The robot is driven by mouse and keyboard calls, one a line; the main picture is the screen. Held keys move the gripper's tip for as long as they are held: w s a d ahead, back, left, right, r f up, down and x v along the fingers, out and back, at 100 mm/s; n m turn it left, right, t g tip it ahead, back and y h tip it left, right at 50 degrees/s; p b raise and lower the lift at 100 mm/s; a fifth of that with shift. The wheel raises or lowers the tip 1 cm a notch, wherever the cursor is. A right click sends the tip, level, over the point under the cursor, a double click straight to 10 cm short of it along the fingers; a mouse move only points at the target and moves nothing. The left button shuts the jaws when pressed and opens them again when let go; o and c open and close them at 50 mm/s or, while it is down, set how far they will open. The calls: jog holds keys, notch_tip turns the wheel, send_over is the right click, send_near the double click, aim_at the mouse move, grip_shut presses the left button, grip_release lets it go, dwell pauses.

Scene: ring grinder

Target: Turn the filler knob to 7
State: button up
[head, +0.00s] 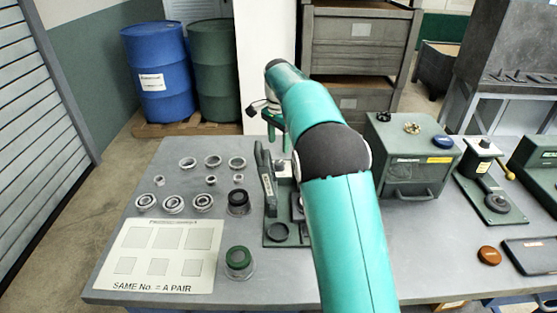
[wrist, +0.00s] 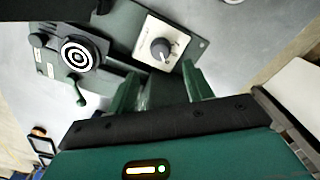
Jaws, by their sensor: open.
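A dark grey knob (wrist: 160,48) sits on a white dial plate (wrist: 176,38) with markings around it, on a green machine. Its pointer direction and the numbers are too small to read. In the head view, a small white plate on the green machine (head: 270,185) shows beside my arm, and the knob cannot be made out there. My gripper (wrist: 160,85) is open and empty in the wrist view, its two green fingers apart. The knob lies just beyond the fingertips, apart from them. In the head view my gripper (head: 272,122) is above the machine, partly hidden by my arm.
A round ringed fixture (wrist: 78,54) with a green handle (wrist: 78,92) stands left of the dial. Several metal rings (head: 173,204), a labelled sheet (head: 155,255) and jars (head: 239,262) lie on the grey table's left. A green box (head: 410,160) stands at right.

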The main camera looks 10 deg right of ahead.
aim_at(279, 163)
notch_tip(279, 163, down, 8)
jog(key=shift+r, duration=0.1)
jog(key=c, duration=1)
